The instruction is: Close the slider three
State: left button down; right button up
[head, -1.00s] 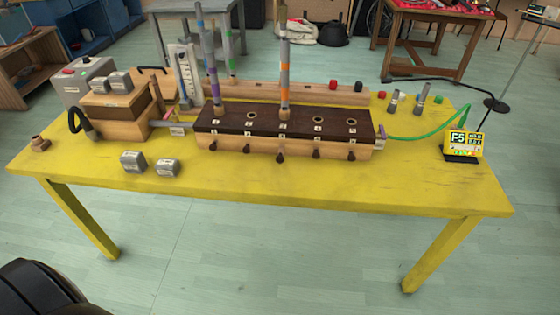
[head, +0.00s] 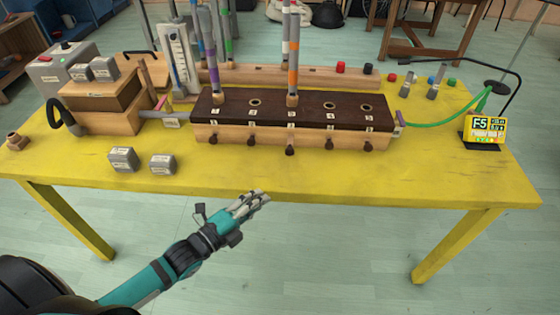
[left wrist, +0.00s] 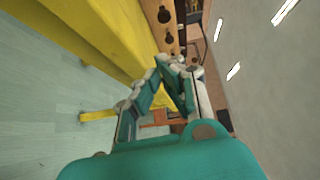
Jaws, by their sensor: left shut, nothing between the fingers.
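The slider box (head: 234,133), pale wood with a dark top, stands on the yellow table. Several dark slider knobs line its front. The middle knob, slider three (head: 290,150), sits a little further out than its neighbours. A tube with an orange band (head: 293,76) stands in the hole above it. My left gripper (head: 264,195) is shut and empty, in front of the table's front edge, below and left of that knob and apart from it. In the left wrist view its fingers (left wrist: 166,66) point toward dark round knobs (left wrist: 169,37). My right gripper is out of view.
Two grey blocks (head: 122,159) lie on the table left of the box. A yellow display (head: 484,130) stands at the right, with a green cable (head: 450,121) running to the box. The table strip before the box is clear.

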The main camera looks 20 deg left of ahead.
aim_at(287, 174)
pick_arm(q)
jog(key=x, duration=0.3)
jog(key=r+x, duration=0.1)
jog(key=x, duration=0.5)
jog(key=shift+w+d+r, duration=0.15)
jog(key=shift+d+r, duration=0.1)
jog(key=shift+d, duration=0.15)
jog(key=w, duration=0.3)
jog(key=shift+w+a, duration=0.2)
jog(key=shift+a, duration=0.15)
jog(key=shift+w+a+f, duration=0.1)
jog(key=shift+w+a, duration=0.1)
jog(key=shift+w, duration=0.2)
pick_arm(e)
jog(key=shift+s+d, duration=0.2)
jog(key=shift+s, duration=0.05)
